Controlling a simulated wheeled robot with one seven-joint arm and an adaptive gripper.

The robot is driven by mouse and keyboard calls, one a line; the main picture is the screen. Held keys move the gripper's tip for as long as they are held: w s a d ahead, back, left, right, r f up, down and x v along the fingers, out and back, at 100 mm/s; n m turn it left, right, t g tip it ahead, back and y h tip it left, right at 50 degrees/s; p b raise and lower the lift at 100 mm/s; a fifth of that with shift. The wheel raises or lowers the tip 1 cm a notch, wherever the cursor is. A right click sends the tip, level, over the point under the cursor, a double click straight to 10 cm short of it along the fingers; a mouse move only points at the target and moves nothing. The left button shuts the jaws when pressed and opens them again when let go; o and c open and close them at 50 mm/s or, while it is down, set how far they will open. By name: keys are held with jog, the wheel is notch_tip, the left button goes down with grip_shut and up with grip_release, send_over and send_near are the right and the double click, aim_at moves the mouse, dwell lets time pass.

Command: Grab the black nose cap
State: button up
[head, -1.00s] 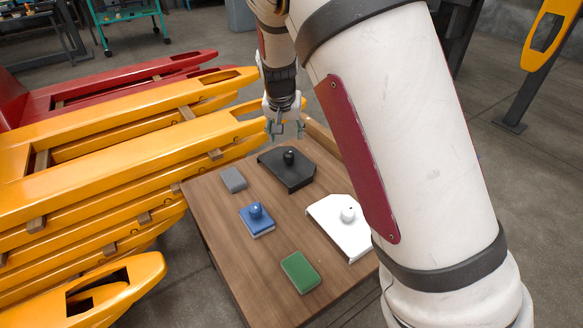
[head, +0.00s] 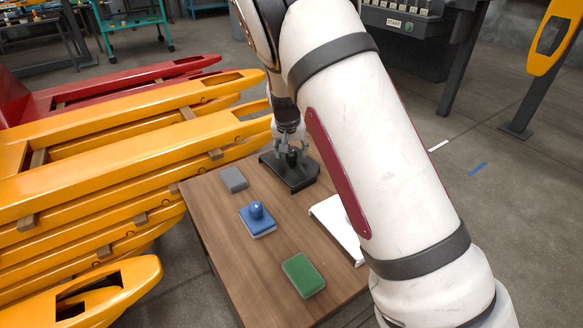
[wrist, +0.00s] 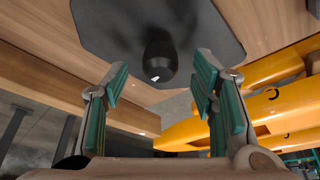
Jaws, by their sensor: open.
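The black nose cap (head: 298,178), a dark plate with bent edges and a round knob on top, lies at the far end of the wooden table. In the wrist view the black nose cap (wrist: 215,30) fills the upper middle, with its dark knob pointing toward the camera. My gripper (head: 291,150) is right above the cap, its fingers around the knob's level. In the wrist view my open gripper (wrist: 160,76) has its green-padded fingers apart, one on each side of the knob, with visible gaps. Part of the cap is hidden by my gripper and arm.
Yellow beams (head: 100,190) are stacked close along the table's left side.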

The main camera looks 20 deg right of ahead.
jog(key=shift+b+x, duration=0.35)
jog(key=shift+x, duration=0.75)
grip_shut()
